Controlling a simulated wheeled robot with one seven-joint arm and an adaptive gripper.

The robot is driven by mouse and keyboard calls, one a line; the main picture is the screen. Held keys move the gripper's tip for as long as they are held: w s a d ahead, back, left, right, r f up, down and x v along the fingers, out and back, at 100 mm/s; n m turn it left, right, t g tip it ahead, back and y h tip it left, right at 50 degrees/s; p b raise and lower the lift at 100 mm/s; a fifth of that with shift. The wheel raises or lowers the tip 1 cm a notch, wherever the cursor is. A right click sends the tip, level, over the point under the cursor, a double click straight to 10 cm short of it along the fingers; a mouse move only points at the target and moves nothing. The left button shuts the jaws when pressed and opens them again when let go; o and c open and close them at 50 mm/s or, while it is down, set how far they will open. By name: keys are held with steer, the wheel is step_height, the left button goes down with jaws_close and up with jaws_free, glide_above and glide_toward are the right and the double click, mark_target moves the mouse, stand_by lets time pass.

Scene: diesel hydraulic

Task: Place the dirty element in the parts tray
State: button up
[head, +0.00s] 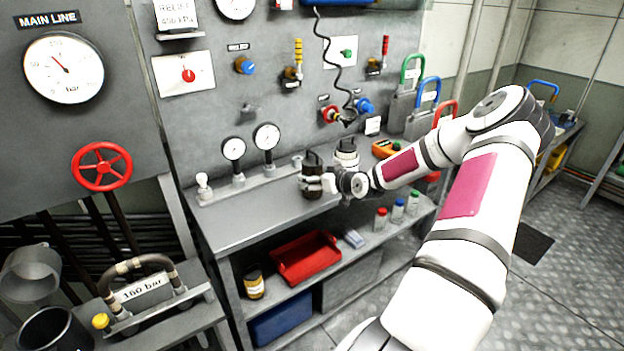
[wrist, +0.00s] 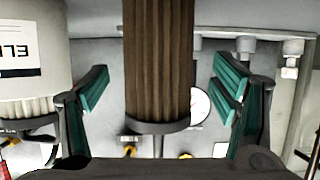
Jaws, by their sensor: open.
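The dirty element (head: 312,168) is a dark brown pleated cylinder with a black cap, upright on the bench top in the head view. In the wrist view the brown element (wrist: 158,60) stands between the two teal finger pads, with visible gaps on both sides. My gripper (head: 325,183) is at the element, open and not closed on it; its fingers also show in the wrist view (wrist: 162,95). The red parts tray (head: 305,258) lies on the shelf below the bench top and looks empty. Part of the element is hidden by my gripper in the head view.
A white labelled element (head: 347,150) stands close behind, also at the left of the wrist view (wrist: 28,60). Two gauges (head: 266,137) rise from the bench left of the dirty element. Small bottles (head: 397,211) and a yellow-black jar (head: 253,284) flank the tray. The bench top's front left is clear.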

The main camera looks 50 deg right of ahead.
steer(key=shift+x, duration=1.6)
steer(key=shift+s, duration=0.1)
steer(key=shift+c, duration=0.2)
steer(key=shift+r, duration=0.1)
steer(key=c, duration=1.4)
steer(key=shift+c, duration=0.2)
